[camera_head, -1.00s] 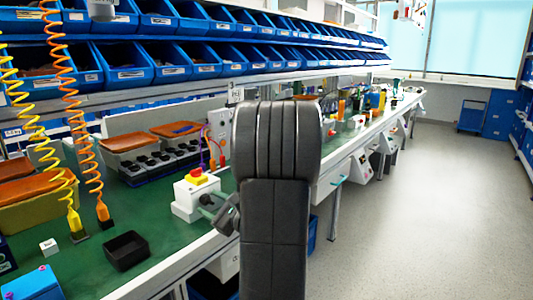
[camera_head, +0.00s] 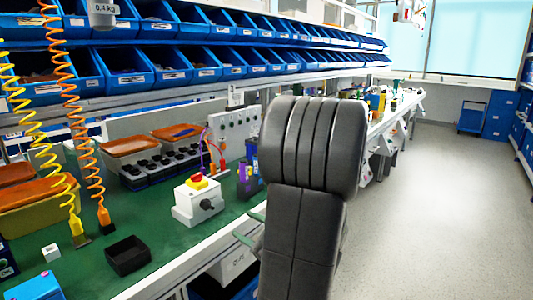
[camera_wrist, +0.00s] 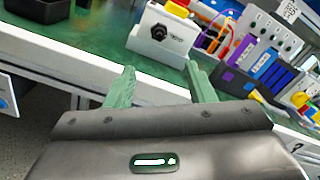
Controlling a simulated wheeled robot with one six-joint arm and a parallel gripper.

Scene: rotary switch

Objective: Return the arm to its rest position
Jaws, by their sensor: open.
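The rotary switch (camera_head: 197,201) is a white box with a red and yellow top and a black knob on its front. It stands on the green bench top near the front edge. It also shows at the top of the wrist view (camera_wrist: 162,36), with the knob facing me. My gripper (camera_wrist: 160,82) is open and empty, its two green fingers apart. It is in front of the bench edge, clear of the switch. In the head view my dark arm covers the middle right and hides most of the gripper.
A small black tray (camera_head: 128,254) and a white cube (camera_head: 51,251) lie on the bench at left. Yellow and orange coiled cables (camera_head: 80,120) hang there. Blue bins (camera_head: 160,65) line the shelves above. The floor (camera_head: 445,200) at right is clear.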

